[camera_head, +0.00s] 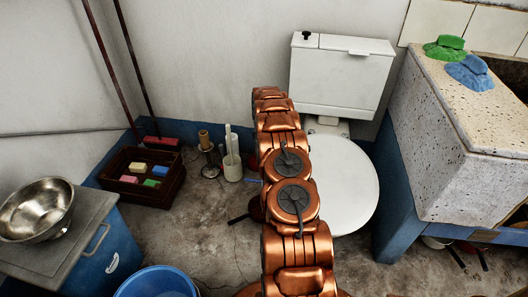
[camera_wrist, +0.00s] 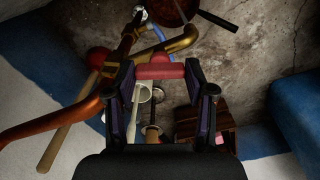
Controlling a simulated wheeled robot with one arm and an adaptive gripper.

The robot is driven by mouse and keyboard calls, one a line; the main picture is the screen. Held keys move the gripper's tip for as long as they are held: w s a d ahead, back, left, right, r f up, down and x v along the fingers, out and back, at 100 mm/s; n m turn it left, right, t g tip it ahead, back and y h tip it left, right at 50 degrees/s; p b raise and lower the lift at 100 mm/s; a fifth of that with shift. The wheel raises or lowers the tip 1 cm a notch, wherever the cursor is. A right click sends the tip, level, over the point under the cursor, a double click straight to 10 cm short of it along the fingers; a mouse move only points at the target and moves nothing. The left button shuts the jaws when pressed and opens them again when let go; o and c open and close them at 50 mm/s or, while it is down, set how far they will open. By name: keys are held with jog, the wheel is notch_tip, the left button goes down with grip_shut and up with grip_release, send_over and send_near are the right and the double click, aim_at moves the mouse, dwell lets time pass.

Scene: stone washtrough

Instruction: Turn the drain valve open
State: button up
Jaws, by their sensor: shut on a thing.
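The drain valve's red lever handle (camera_wrist: 160,70) shows in the wrist view, lying crosswise between the fingertips of my gripper (camera_wrist: 160,76). The two dark fingers stand at either end of the handle, and my gripper is shut on it. A brass pipe (camera_wrist: 180,42) runs just beyond the handle, which partly covers the valve body. In the head view my copper-coloured arm reaches up the middle of the picture; the gripper and valve are hidden there.
In the head view, a toilet (camera_head: 343,80) stands behind my arm, and a stone trough (camera_head: 450,120) is at right. A wooden crate (camera_head: 120,190) of coloured blocks, a blue bucket (camera_head: 157,284) and a metal bowl (camera_head: 37,212) are at left. A wooden-handled plunger (camera_wrist: 65,128) shows in the wrist view.

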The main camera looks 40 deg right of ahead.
jog(key=shift+n+p, duration=0.35)
jog(key=shift+n, duration=0.55)
jog(key=o, duration=1.2)
jog(key=shift+c, duration=0.2)
jog(key=shift+r, duration=0.15)
notch_tip(320, 180, up, 12)
jog(key=shift+f, duration=0.2)
